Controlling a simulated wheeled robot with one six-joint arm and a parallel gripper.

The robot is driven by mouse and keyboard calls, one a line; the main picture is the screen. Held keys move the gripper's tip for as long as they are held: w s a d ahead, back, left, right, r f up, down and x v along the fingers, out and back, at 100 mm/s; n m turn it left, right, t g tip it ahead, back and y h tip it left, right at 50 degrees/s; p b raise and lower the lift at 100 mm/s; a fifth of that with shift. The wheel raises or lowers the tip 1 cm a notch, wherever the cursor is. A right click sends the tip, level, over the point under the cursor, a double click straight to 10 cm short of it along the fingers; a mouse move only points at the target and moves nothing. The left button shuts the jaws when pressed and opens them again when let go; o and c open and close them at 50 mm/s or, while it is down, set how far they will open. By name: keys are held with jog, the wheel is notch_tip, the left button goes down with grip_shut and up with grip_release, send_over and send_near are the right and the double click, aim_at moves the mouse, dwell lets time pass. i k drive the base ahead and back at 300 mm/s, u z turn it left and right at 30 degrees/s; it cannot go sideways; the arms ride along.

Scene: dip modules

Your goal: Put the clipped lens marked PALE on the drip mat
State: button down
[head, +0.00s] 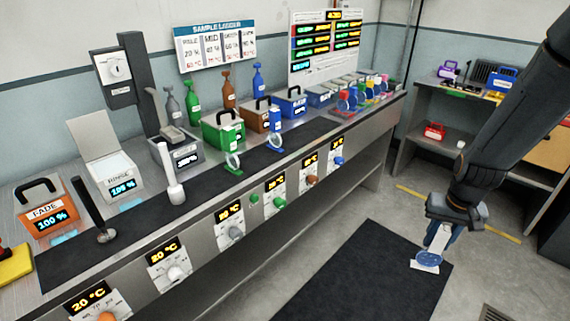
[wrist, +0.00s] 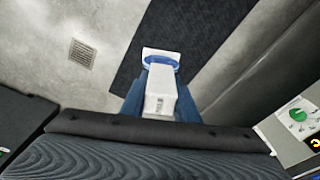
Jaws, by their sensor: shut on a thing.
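My gripper (head: 441,234) hangs at the right of the head view, out over the floor and away from the bench. It is shut on the white handle of a clipped lens (head: 428,259) with a blue round part at its lower end. The wrist view shows the lens handle (wrist: 159,98) between the blue fingers; its lettering is too small to read. I cannot tell which mat is the drip mat. Other clipped lenses stand on the bench, including a green-ringed one (head: 232,163).
The bench (head: 220,190) carries an orange FADE box (head: 45,215), a RINSE box (head: 120,187), a green box (head: 222,131) and several bottles. Knobs line its front. A dark mat (head: 350,275) lies on the open floor. A shelf unit (head: 450,100) stands at the back right.

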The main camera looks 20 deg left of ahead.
aim_at(218, 179)
jog(key=u, duration=0.45)
jog(key=i, duration=0.65)
jog(key=u, duration=0.6)
